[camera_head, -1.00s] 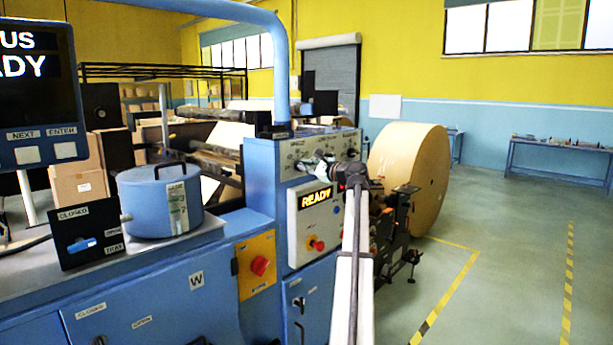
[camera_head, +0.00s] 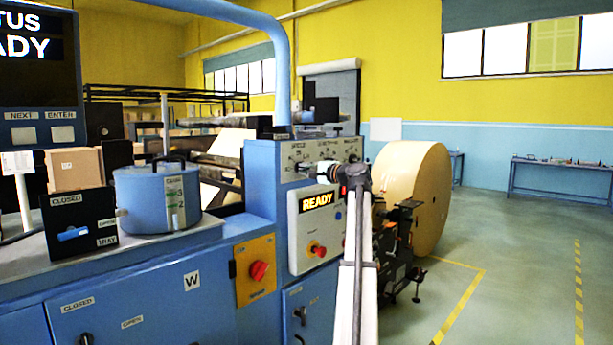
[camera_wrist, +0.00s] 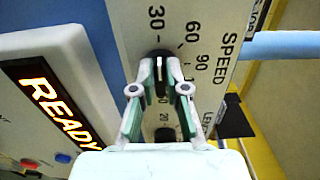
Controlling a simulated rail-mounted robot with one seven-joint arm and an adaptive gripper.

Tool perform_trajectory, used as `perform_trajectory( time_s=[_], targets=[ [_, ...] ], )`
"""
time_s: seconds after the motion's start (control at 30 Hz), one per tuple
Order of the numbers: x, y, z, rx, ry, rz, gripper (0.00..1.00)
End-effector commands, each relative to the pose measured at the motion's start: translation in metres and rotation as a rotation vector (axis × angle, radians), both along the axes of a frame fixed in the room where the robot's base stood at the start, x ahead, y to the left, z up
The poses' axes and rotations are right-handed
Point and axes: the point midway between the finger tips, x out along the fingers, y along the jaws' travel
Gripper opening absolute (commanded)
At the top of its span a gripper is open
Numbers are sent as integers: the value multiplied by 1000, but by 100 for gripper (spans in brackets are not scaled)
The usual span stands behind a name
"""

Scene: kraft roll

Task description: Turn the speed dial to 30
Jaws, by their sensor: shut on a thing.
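The speed dial (camera_wrist: 160,53) is a small dark knob on a pale panel, in the upper middle of the wrist view. The word SPEED and the numbers 30, 60 and 90 are printed beside it, with 30 just past the knob. My gripper (camera_wrist: 160,68) has one finger on each side of the knob and is shut on it. The fingers cover part of the knob, and I cannot tell exactly which number its mark faces. In the head view my gripper (camera_head: 318,168) reaches the upper control panel from the right; the dial is hard to make out there.
Below the dial on the panel is another dark knob (camera_wrist: 165,135), partly covered by my gripper. A READY display (camera_head: 317,201) and a red knob (camera_head: 317,249) sit on the box just below. A large kraft roll (camera_head: 425,195) stands to the right. The floor at far right is clear.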

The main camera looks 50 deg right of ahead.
Motion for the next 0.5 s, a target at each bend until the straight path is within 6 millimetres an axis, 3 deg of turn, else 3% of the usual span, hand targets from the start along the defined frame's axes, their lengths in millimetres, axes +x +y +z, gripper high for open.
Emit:
perform_trajectory(
  time_s=[0.5],
  targets=[
    [0, 0, 0, -40, 4, 0, 0]
  ],
)
